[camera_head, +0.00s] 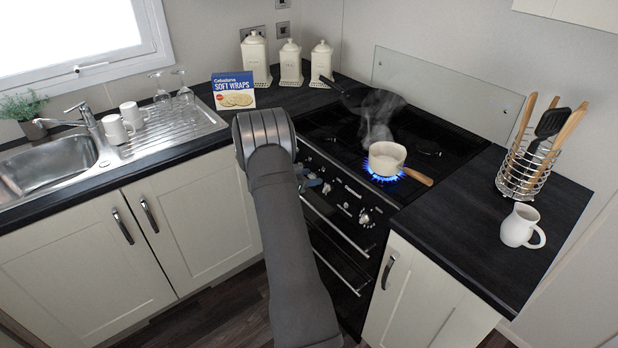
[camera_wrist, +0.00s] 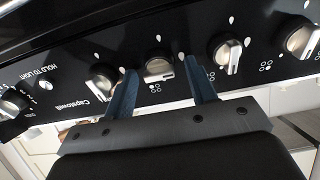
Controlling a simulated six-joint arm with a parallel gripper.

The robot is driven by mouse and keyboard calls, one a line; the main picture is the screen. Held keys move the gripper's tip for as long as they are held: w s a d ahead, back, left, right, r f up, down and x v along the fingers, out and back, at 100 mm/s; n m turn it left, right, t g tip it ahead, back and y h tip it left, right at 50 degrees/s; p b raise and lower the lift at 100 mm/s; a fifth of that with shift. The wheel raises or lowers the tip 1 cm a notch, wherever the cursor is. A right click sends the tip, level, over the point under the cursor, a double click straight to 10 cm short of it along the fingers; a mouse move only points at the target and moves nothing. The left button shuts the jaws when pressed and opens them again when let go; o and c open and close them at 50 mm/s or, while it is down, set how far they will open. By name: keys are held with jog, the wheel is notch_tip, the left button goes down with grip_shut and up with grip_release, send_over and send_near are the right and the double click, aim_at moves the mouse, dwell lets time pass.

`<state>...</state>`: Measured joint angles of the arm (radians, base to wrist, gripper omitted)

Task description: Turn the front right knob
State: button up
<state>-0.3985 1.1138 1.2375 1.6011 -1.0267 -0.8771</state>
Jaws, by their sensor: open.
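The black front panel of the cooker (camera_wrist: 60,48) carries a row of silver knobs and shows upside down in the wrist view. My gripper (camera_wrist: 158,70) is open, its two blue fingers on either side of one knob (camera_wrist: 158,68). Whether they touch it I cannot tell. More knobs lie to its left (camera_wrist: 102,84) and right (camera_wrist: 228,54). In the head view my gripper's blue fingers (camera_head: 314,181) show small at the panel, partly hidden by my arm. A cream saucepan (camera_head: 386,157) stands over a lit blue flame at the hob's front right. Which knob serves that burner I cannot tell.
The saucepan's wooden handle (camera_head: 418,177) points to the front right, and steam rises. A dark pan handle (camera_head: 332,86) reaches over the hob's back left. A utensil rack (camera_head: 522,180) and a white jug (camera_head: 519,226) stand on the right worktop. Oven handles (camera_head: 336,222) cross below the panel.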

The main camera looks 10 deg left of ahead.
jog(key=shift+c, duration=0.3)
jog(key=c, duration=0.9)
jog(key=shift+m, duration=0.3)
jog(key=m, duration=0.3)
jog(key=shift+m, duration=0.4)
jog(key=m, duration=0.4)
jog(key=shift+s+m, duration=0.1)
jog(key=shift+m, duration=0.2)
jog(key=m, duration=0.4)
jog(key=shift+m+g, duration=0.3)
jog(key=shift+g, duration=0.1)
jog(key=shift+f+m, duration=0.1)
jog(key=shift+m, duration=2)
